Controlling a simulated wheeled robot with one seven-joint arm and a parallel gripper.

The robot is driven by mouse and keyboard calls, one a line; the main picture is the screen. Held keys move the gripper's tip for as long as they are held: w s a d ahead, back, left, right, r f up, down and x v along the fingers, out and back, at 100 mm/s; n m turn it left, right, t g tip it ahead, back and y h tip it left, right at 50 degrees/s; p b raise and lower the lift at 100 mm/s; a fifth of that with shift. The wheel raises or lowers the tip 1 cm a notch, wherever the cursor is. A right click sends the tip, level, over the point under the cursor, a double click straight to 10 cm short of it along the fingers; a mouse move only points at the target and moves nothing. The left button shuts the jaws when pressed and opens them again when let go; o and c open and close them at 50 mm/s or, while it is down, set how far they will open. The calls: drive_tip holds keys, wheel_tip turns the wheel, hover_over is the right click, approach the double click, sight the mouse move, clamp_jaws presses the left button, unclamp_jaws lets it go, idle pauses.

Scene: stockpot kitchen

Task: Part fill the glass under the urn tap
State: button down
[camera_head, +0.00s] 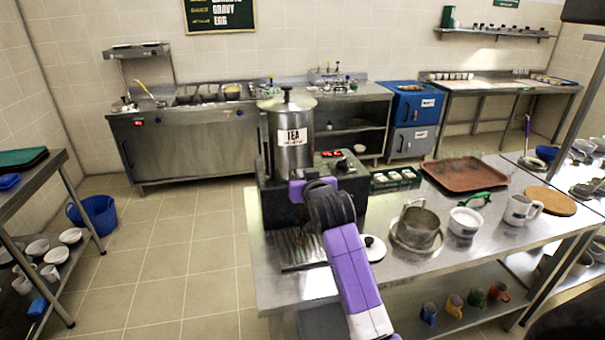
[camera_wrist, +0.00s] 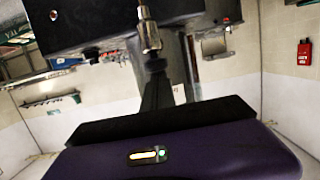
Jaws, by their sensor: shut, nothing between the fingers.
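The urn (camera_head: 285,150), a steel cylinder labelled TEA with a domed lid, stands on a dark base at the near counter's left end. In the wrist view its metal tap (camera_wrist: 149,36) hangs from a dark housing. My gripper (camera_wrist: 156,66) is shut and empty, its fingertips close below or in front of the tap; I cannot tell whether they touch. In the head view my arm covers the fingers and the tap. A ridged drip tray (camera_head: 301,263) lies in front of the urn base. I cannot make out the glass in either view.
A white lid (camera_head: 373,248) lies beside my arm. The counter's front edge is near.

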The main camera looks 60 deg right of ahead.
drive_tip(key=shift+a+f, duration=0.1)
drive_tip(key=shift+f, duration=0.5)
idle(1.8)
wheel_tip(320, 180, up, 6)
drive_tip(key=f+p, duration=0.1)
drive_tip(key=p, duration=0.3)
drive_tip(key=b+v, duration=0.3)
drive_tip(key=v, duration=0.7)
